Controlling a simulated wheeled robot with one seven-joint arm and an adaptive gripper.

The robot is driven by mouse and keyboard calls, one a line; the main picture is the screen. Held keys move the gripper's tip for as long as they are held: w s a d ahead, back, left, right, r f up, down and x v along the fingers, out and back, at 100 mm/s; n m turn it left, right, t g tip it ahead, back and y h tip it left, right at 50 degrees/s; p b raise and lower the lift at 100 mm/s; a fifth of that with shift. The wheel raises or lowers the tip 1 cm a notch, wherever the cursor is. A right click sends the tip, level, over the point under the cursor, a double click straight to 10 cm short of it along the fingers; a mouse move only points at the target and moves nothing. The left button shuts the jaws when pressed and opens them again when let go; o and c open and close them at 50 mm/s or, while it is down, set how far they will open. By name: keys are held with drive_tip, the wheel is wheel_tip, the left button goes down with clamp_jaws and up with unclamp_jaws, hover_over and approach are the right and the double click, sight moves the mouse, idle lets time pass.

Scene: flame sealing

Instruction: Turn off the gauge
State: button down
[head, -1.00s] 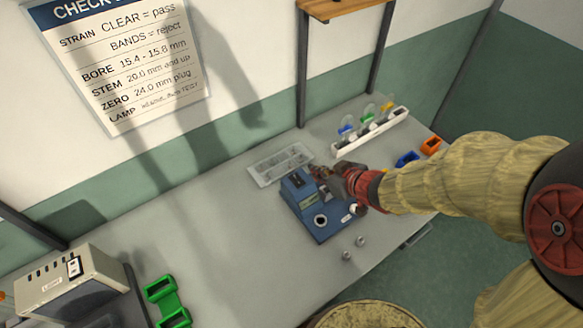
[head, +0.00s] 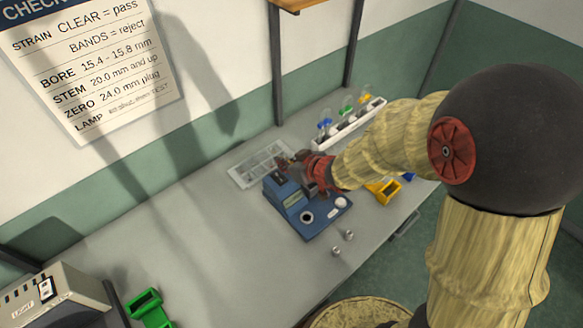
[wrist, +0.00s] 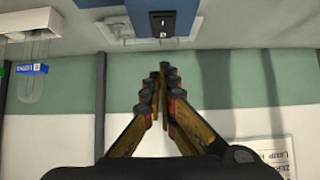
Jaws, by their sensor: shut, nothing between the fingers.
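The blue gauge (head: 312,228) stands on the bench, with a small display, a dark round hole and a white round knob on top. Its raised rear part carries a black switch (wrist: 162,22), seen at the top of the wrist view against the blue housing (wrist: 179,30). My gripper (head: 288,163) is over the rear of the gauge, close to the raised part. In the wrist view my gripper (wrist: 160,72) is shut and empty, its fingertips just below the switch in the picture. I cannot tell whether they touch the gauge. My wrist hides part of the gauge's right side.
A clear compartment tray (head: 246,174) lies behind the gauge. A white rack (head: 352,127) with coloured-tagged glass pieces stands at the back right. A yellow holder (head: 381,192) is right of the gauge. Two small metal pieces (head: 342,243) lie in front. The bench left of the gauge is clear.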

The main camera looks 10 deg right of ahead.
sight(281, 176)
drive_tip(key=f, duration=0.1)
drive_tip(key=f+b, duration=0.1)
drive_tip(key=f, duration=0.1)
drive_tip(key=w+a+f, duration=0.1)
drive_tip(key=shift+w+f+b, duration=0.1)
drive_tip(key=shift+f+b, duration=0.25)
drive_tip(key=shift+b, duration=0.05)
drive_tip(key=shift+r+p, duration=0.1)
drive_tip(key=shift+p, duration=0.3)
drive_tip(key=shift+w+p, duration=0.1)
drive_tip(key=shift+p, duration=0.45)
drive_tip(key=shift+g+p, duration=0.3)
drive_tip(key=shift+p, duration=0.3)
drive_tip(key=shift+f, duration=0.35)
drive_tip(key=shift+d, duration=0.1)
